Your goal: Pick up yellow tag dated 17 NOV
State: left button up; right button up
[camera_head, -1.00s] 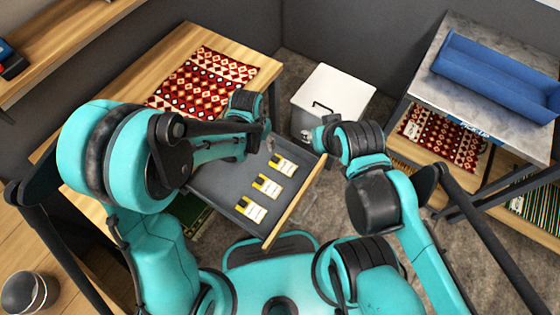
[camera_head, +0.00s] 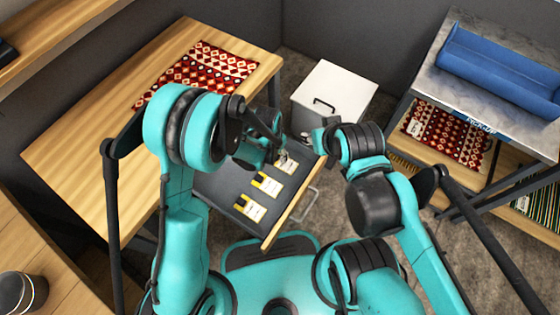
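Several yellow-and-white tags lie in a row in the open grey drawer (camera_head: 224,190) of the wooden desk: a near tag (camera_head: 250,208), a middle tag (camera_head: 267,184) and a far tag (camera_head: 288,166). Their printed dates are too small to read, so I cannot tell which says 17 NOV. My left gripper (camera_head: 283,154) is at the far tag and covers part of it; I cannot tell whether it touches it or how its fingers stand. My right gripper (camera_head: 308,136) is beyond the drawer's far right corner, in front of the white cabinet, its fingers unclear.
A white lidded cabinet (camera_head: 334,88) stands behind the drawer. A patterned red rug piece (camera_head: 212,70) lies on the wooden desk (camera_head: 95,125). At right, a grey-topped table (camera_head: 430,80) carries a blue tray (camera_head: 495,65), with another patterned rug piece (camera_head: 445,135) on the shelf below.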

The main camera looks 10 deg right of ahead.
pick_arm(q)
jog(key=shift+r, duration=0.1)
jog(key=c, duration=0.9)
